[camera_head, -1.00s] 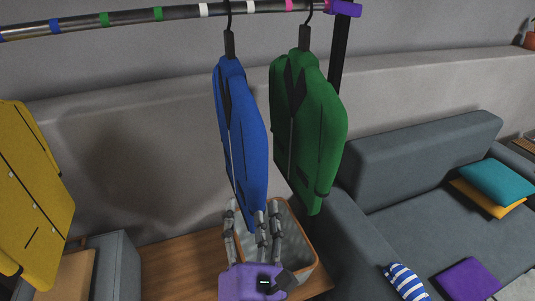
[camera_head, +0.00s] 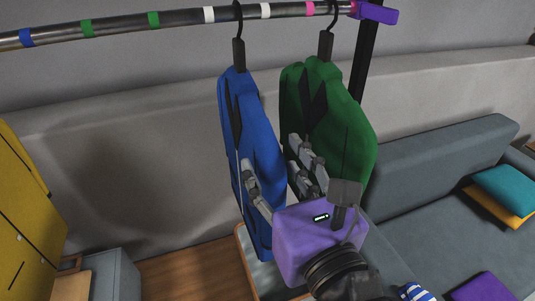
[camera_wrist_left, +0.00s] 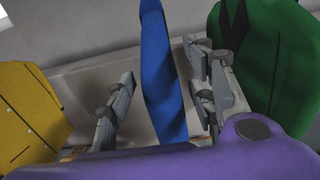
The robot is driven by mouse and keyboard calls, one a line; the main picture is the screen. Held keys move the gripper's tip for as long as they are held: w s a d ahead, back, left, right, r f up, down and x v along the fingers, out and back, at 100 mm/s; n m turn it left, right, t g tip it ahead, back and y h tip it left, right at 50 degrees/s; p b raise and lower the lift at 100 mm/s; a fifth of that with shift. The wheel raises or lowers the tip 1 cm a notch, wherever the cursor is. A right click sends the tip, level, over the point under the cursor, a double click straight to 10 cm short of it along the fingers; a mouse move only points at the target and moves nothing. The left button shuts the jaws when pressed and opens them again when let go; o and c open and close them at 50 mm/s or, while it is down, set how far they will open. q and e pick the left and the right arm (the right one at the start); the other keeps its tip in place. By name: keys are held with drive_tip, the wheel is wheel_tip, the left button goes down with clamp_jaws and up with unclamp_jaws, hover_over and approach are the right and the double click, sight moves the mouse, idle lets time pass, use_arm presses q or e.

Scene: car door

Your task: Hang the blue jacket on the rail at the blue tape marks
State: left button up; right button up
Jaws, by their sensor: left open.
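The blue jacket (camera_head: 256,150) hangs on a black hanger from the metal rail (camera_head: 180,17), its hook between two white tape marks. A blue tape mark (camera_head: 26,37) is on the rail at the far left. My left gripper (camera_head: 274,155) is open at the jacket's lower half, one finger in front of the blue cloth and the other toward the green jacket. In the left wrist view the blue jacket (camera_wrist_left: 163,75) stands edge-on between the spread fingers (camera_wrist_left: 160,85). I cannot tell whether they touch it. My right gripper is not in view.
A green jacket (camera_head: 335,115) hangs close to the right, near the purple rail end (camera_head: 375,13) and black post. A yellow jacket (camera_head: 25,215) hangs at the left. The space between yellow and blue is clear. A grey sofa (camera_head: 440,165) is at right.

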sight(260, 142)
use_arm(q)
drive_tip(key=shift+w+a+r+p, duration=0.25)
drive_tip(key=shift+w+r+p, duration=0.05)
drive_tip(key=shift+w, duration=0.25)
drive_tip(key=p+x, duration=0.1)
drive_tip(key=x, duration=0.4)
drive_tip(key=shift+f, duration=0.1)
drive_tip(key=shift+w+f, duration=0.1)
drive_tip(key=shift+w, duration=0.1)
clamp_jaws()
